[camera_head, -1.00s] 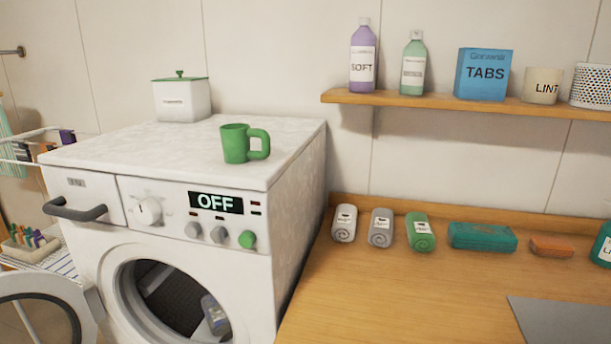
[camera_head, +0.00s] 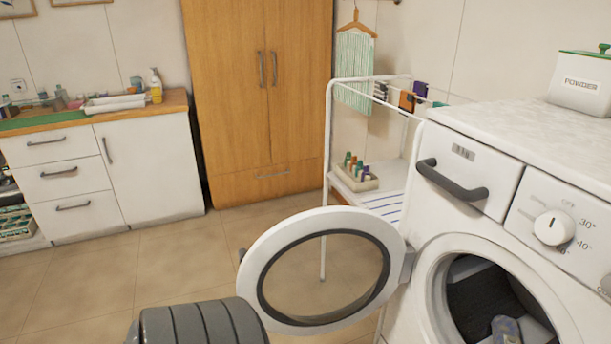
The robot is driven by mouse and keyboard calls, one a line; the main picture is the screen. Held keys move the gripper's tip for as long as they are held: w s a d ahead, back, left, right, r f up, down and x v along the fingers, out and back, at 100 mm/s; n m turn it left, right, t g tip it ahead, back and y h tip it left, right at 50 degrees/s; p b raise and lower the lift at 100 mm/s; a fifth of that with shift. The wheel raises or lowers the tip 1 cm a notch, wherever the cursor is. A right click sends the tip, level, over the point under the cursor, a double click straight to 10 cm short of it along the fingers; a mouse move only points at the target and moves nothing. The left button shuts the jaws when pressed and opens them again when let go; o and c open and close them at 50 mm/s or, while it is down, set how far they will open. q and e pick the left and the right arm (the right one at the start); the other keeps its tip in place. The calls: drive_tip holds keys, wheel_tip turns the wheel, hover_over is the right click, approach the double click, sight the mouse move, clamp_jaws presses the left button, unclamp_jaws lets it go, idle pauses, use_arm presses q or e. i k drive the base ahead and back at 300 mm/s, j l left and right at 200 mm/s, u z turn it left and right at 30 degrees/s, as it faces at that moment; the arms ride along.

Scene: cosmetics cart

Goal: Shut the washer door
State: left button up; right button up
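The washer door (camera_head: 268,238) stands wide open, swung out to the left of the white washer (camera_head: 410,287). It is a white ring around a dark-rimmed glass, joined at a hinge on the left of the opening. The round opening shows a dark drum (camera_head: 483,300) with a pale item inside. A ribbed dark grey piece of my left arm (camera_head: 200,322) shows at the bottom edge, just below and left of the door. Its fingertips are not visible, and I cannot tell if it touches the door. My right gripper is not in view.
A white drying rack (camera_head: 345,80) stands behind the door. A wooden wardrobe (camera_head: 232,90) and a white cabinet (camera_head: 150,165) stand along the back wall. The tiled floor (camera_head: 90,270) left of the door is clear.

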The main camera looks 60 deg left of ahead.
sight(398, 258)
drive_tip(key=j+z, duration=0.1)
drive_tip(key=j, duration=3.25)
drive_tip(key=j+z, duration=0.2)
drive_tip(key=z, duration=0.15)
drive_tip(key=j+z, duration=0.2)
drive_tip(key=z, duration=0.15)
drive_tip(key=j+z, duration=0.2)
drive_tip(key=z, duration=0.15)
